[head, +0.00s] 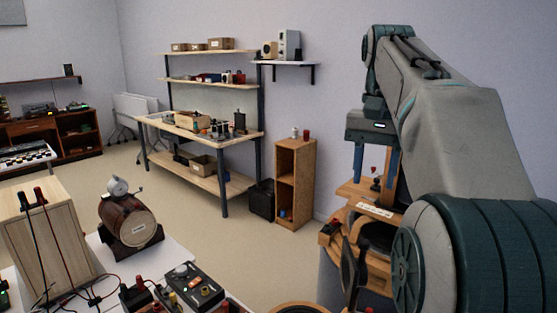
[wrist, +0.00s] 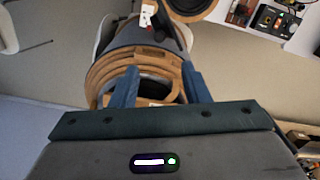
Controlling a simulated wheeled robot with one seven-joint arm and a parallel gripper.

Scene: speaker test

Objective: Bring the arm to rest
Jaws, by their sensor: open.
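My gripper (head: 375,180) is at the right of the head view, its two blue fingers pointing down and set apart. It hangs over a wooden stand (head: 377,209) with a small white label. My arm rises above it and bends down to it, covering much of the right side. In the wrist view the fingers of my gripper (wrist: 160,84) are apart with nothing held between them. Stacked round wooden rings (wrist: 103,72) show behind the fingers. I cannot tell whether the fingers touch anything.
A white table at front left holds a wooden speaker box (head: 45,245), a brown drum-shaped device (head: 128,222) and a black control box (head: 193,287) with cables. A workbench (head: 205,145) with shelves and a small wooden cabinet (head: 295,185) stand by the wall.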

